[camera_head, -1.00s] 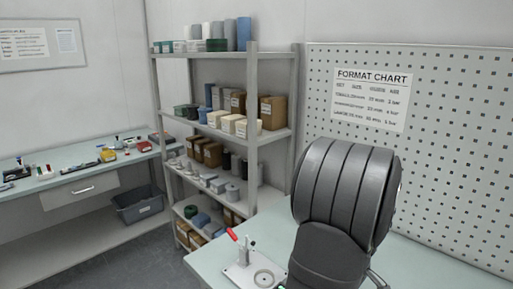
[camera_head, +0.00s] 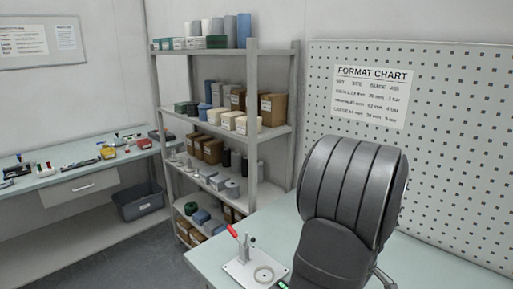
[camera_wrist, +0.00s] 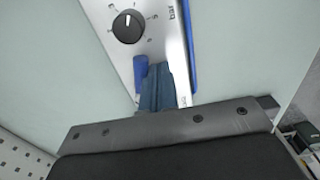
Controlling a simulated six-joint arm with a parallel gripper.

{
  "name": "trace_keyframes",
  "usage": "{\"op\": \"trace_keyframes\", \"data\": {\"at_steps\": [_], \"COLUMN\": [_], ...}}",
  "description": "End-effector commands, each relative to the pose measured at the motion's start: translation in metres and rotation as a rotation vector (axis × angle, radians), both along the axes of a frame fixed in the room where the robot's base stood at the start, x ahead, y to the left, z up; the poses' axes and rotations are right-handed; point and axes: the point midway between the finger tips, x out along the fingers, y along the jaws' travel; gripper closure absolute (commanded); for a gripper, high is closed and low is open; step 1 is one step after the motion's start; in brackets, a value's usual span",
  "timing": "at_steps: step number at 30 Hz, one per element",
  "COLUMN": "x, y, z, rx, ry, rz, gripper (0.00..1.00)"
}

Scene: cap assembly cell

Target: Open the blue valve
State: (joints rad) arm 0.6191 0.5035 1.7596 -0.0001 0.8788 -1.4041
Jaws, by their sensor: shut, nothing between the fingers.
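In the wrist view, a bright blue part (camera_wrist: 141,68), which looks like the valve's handle, shows on a light metal panel (camera_wrist: 158,45) with a blue edge. My gripper (camera_wrist: 156,72) is shut and empty, its dark blue-grey fingers close together over the panel. The blue part is just left of the fingertips. I cannot tell whether they touch, and the fingers may hide part of it. In the head view my dark arm covers the gripper and the valve.
A black dial knob (camera_wrist: 128,27) sits on the panel near the blue part. In the head view, a clamp with a red handle (camera_head: 232,231) stands on a plate on the bench, left of my arm. A perforated wall (camera_head: 460,150) rises behind. A shelf (camera_head: 251,150) stands at left.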

Motion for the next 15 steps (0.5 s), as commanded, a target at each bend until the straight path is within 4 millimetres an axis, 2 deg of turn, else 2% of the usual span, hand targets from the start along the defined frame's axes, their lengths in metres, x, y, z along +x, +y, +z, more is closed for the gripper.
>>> {"op": "trace_keyframes", "data": {"at_steps": [15], "x": [0.000], "y": [-0.011], "z": [0.000], "rx": [0.000], "ry": [0.000], "rz": [0.000], "gripper": [1.00]}}
